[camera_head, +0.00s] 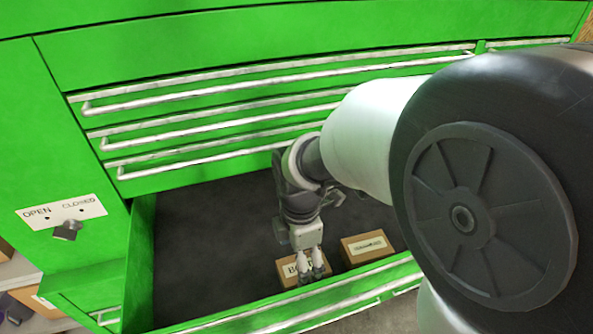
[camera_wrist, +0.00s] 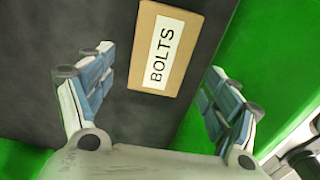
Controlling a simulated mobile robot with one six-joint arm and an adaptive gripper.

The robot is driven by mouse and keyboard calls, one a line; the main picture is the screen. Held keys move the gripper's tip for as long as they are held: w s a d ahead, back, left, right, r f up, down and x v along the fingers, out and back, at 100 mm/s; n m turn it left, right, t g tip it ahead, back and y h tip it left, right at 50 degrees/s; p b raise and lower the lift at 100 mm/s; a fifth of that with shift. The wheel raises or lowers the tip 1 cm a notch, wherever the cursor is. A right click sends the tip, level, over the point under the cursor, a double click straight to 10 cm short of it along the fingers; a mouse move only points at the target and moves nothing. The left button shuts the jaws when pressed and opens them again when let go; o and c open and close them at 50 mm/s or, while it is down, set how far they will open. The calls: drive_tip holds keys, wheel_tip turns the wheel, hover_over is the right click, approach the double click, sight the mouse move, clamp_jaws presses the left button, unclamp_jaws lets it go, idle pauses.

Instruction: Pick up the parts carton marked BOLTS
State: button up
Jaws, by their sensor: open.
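The carton marked BOLTS (camera_head: 287,272) is a small brown box with a white label, lying inside the open bottom drawer (camera_head: 190,240) near its front wall. In the wrist view the BOLTS carton (camera_wrist: 165,48) lies ahead of and between the fingers, with its label facing the camera. My gripper (camera_head: 312,273) is over the carton in the head view and partly covers its label. In the wrist view my gripper (camera_wrist: 155,98) is open, its fingers spread wide and nothing between the pads. I cannot tell how high the fingertips are above the carton.
A second brown carton (camera_head: 366,247) with an unreadable label lies to the right in the same drawer. The drawer's green front wall (camera_head: 225,318) is close to the BOLTS carton. Closed drawers with metal handles (camera_head: 200,128) rise behind. The drawer's left part is empty.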

drive_tip(key=f, duration=0.2)
drive_tip(key=d+f, duration=0.1)
drive_tip(key=f, duration=0.1)
drive_tip(key=shift+w+f, duration=0.15)
drive_tip(key=shift+a+f, duration=0.1)
drive_tip(key=shift+f, duration=0.45)
drive_tip(key=shift+c, duration=0.4)
drive_tip(key=c, duration=1.3)
drive_tip(key=shift+r, duration=0.1)
